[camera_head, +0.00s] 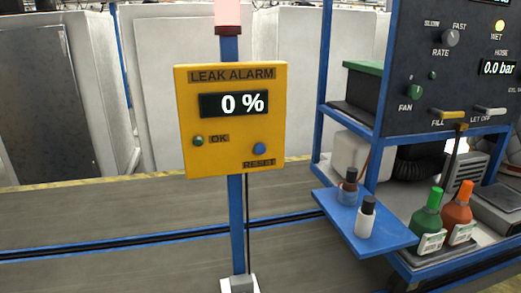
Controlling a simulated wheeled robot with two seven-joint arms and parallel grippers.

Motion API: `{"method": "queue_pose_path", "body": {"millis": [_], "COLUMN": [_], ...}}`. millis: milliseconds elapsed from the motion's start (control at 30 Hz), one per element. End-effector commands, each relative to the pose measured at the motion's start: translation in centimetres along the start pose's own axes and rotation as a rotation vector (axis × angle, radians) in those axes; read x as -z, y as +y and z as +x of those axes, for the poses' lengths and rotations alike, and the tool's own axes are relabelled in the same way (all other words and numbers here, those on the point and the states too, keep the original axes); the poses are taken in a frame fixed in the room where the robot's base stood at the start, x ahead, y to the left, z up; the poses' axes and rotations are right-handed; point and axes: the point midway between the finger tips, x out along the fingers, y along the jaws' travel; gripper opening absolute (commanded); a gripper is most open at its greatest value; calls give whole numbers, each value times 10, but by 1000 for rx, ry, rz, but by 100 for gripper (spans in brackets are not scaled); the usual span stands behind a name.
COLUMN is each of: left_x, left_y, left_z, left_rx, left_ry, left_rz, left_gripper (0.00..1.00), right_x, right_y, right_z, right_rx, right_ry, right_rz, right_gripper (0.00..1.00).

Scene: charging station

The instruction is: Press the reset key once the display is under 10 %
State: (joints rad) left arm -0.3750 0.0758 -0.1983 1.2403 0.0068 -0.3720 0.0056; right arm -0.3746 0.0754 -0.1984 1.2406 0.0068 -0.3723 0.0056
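A yellow leak alarm box (230,168) is mounted on a blue post in the middle of the head view. Its dark display (233,104) reads 0 %. A round blue button (259,149) sits at the lower right of the box, just above the label RESET. A small green lamp or button (198,141) marked OK is at the lower left of the box. Neither of my grippers shows in this view, and nothing covers the box face.
To the right, a blue-framed station carries a dark panel (455,75) with knobs, levers and a 0.0 bar readout. A blue shelf (385,243) juts out with two small bottles. Green (427,218) and orange (458,212) bottles stand beside it. The space before the box looks clear.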

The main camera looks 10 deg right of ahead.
Motion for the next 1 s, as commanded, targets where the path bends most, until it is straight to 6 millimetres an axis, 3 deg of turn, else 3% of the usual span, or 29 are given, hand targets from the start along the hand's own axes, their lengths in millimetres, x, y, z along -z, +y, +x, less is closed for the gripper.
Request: {"method": "queue_pose_path", "body": {"millis": [233, 500, 600, 1000], "left_x": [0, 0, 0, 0], "left_y": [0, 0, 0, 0], "left_z": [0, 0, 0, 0], "left_rx": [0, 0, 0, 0], "left_ry": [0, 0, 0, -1], "left_rz": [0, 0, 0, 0], "left_gripper": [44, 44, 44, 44], "right_x": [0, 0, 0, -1], "right_y": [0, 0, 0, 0], "right_z": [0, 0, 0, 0], "right_rx": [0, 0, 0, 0], "right_ry": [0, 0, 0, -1], "right_rz": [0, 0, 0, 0], "right_gripper": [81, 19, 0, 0]}}
